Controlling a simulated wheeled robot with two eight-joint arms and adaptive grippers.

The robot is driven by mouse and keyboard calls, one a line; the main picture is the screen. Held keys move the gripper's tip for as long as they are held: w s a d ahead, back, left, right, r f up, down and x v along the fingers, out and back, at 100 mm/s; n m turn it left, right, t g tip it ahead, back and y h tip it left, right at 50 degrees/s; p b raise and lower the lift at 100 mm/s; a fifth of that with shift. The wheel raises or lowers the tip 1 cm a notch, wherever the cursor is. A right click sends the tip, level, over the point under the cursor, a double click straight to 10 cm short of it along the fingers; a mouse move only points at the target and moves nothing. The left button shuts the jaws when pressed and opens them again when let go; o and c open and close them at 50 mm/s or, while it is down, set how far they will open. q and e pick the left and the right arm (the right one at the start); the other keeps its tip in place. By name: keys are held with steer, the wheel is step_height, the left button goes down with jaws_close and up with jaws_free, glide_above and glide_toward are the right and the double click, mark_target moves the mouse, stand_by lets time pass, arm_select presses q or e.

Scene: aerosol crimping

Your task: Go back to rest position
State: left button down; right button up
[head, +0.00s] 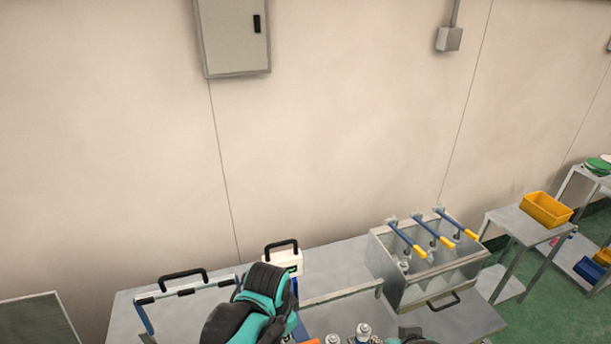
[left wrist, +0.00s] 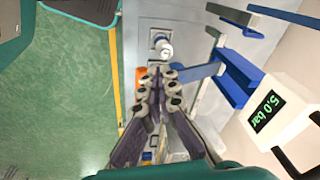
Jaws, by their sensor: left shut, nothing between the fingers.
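My left gripper (left wrist: 158,78) is shut and empty in the left wrist view, its fingertips together above the grey table. A silver-topped can (left wrist: 162,46) stands just beyond the fingertips, apart from them as far as I can tell. In the head view my teal and black left arm (head: 262,297) reaches over the table (head: 333,262) and hides part of it. Silver-topped cans (head: 363,331) show at the bottom edge. My right gripper cannot be made out; only a dark part shows at the bottom edge.
A metal box (head: 420,292) with blue, yellow-tipped levers stands on the table's right. A white device (head: 283,258) stands behind my left arm; its display reads 5.0 bar in the left wrist view (left wrist: 266,113). A blue-grey frame (head: 143,316) is at left. A yellow bin (head: 545,209) sits on a side table.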

arm_select(q)
steer(key=s+a+f+n+t+b, duration=0.2)
steer(key=a+f+n+b, duration=0.3)
steer(key=b, duration=0.4)
steer(key=s+a+f+n+t+b, duration=0.3)
steer(key=a+f+n+b, duration=0.2)
steer(key=a+f+b, duration=0.2)
step_height(320, 180, down, 3)
steer(key=shift+a+r+n+y+b, duration=0.1)
steer(key=shift+a+n+y+b, duration=0.2)
steer(key=shift+b, duration=0.65)
steer(key=shift+s, duration=0.1)
